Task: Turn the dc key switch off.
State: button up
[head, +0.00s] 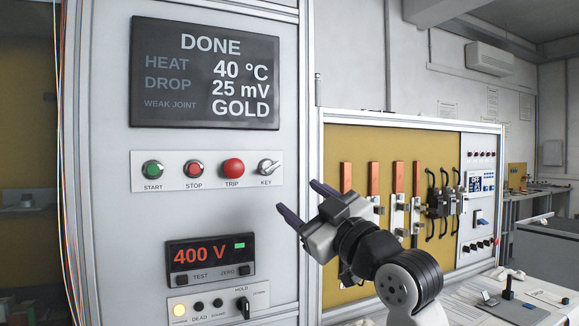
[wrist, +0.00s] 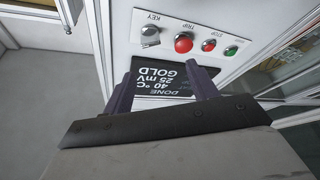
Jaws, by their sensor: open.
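The key switch (head: 268,167), labelled KEY, is a silver knob at the right end of the white button strip on the grey cabinet. Its handle is tilted, pointing up to the right in the head view. It also shows in the wrist view (wrist: 150,37), upside down, beyond the fingers. My gripper (head: 302,200) is open and empty, below and to the right of the key switch in the head view, and apart from it. Its two dark fingers (wrist: 162,70) point toward the panel in the wrist view.
Beside the key are a red TRIP button (head: 233,168), a red STOP button (head: 194,169) and a green START button (head: 153,170). The display (head: 205,75) above reads DONE. A 400 V meter (head: 210,260) and a black rotary switch (head: 243,306) sit below. A fuse board (head: 345,140) stands right.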

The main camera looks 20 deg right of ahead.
aim_at(274, 169)
jog(key=p+x, duration=0.1)
jog(key=x, duration=0.3)
jog(key=d+p+x, duration=0.1)
jog(key=p+x, duration=0.1)
jog(key=x, duration=0.2)
jog(key=p+x, duration=0.2)
jog(key=x, duration=0.2)
jog(key=shift+w+d+r, duration=0.1)
jog(key=shift+d+r, duration=0.3)
jog(key=shift+w+a, duration=0.1)
jog(key=shift+w, duration=0.35)
jog(key=c, duration=1)
